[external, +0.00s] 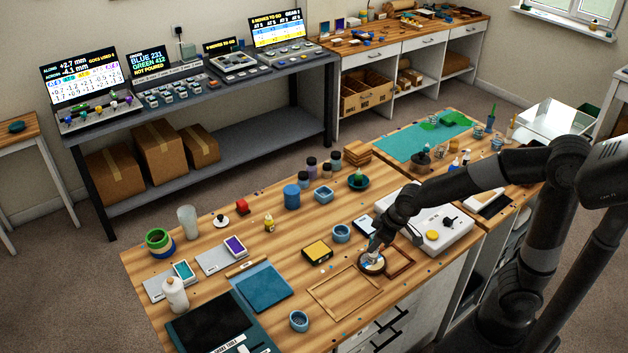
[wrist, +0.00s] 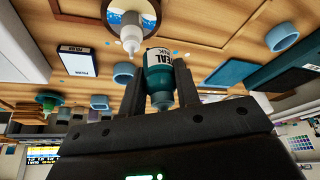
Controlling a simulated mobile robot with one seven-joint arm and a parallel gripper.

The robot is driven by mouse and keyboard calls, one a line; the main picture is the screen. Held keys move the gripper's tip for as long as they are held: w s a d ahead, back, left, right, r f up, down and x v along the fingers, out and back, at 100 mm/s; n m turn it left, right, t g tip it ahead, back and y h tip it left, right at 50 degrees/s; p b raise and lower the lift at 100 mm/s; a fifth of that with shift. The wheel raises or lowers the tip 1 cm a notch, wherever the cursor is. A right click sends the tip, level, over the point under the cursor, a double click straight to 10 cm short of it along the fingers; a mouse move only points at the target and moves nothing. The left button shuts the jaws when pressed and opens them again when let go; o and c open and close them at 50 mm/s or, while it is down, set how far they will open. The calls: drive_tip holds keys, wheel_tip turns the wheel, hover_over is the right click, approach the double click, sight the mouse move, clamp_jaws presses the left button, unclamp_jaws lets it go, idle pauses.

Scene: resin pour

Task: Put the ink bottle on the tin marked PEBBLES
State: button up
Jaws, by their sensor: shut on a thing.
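My gripper (wrist: 159,85) is shut on a teal ink bottle (wrist: 160,72) with a white label, part of whose lettering shows in the wrist view. In the external view my gripper (external: 376,246) is low over the front right of the wooden table, by a round dish (external: 373,267). The bottle is hard to make out there. No lettering reading PEBBLES is legible in either view, so I cannot tell which container is that tin. A blue cylindrical container (external: 292,197) and a black box with a yellow top (external: 317,251) stand to the left of my gripper.
A wooden frame (external: 345,293) lies left of the dish. Blue cups (external: 341,233) and (external: 299,321) stand nearby. A white device (external: 433,228) is to the right. A white nozzle-topped thing (wrist: 131,42) stands at the round dish. Table between the black box and blue container is mostly clear.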

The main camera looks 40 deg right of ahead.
drive_tip(key=w+r, duration=0.4)
drive_tip(key=w, duration=1)
drive_tip(key=w+d+r+n, duration=0.15)
drive_tip(key=w+d, duration=0.35)
drive_tip(key=w, duration=0.7)
drive_tip(key=w+d+r, duration=0.2)
drive_tip(key=w+d, duration=0.3)
drive_tip(key=w, duration=0.8)
hover_over(288, 189)
drive_tip(key=s+d, duration=0.1)
drive_tip(key=shift+g, duration=0.3)
wheel_tip(288, 189, down, 6)
drive_tip(key=shift+s+d+f, duration=0.1)
drive_tip(key=shift+f, duration=2.2)
drive_tip(key=shift+f, duration=0.2)
drive_tip(key=o, duration=1)
drive_tip(key=shift+c, duration=0.2)
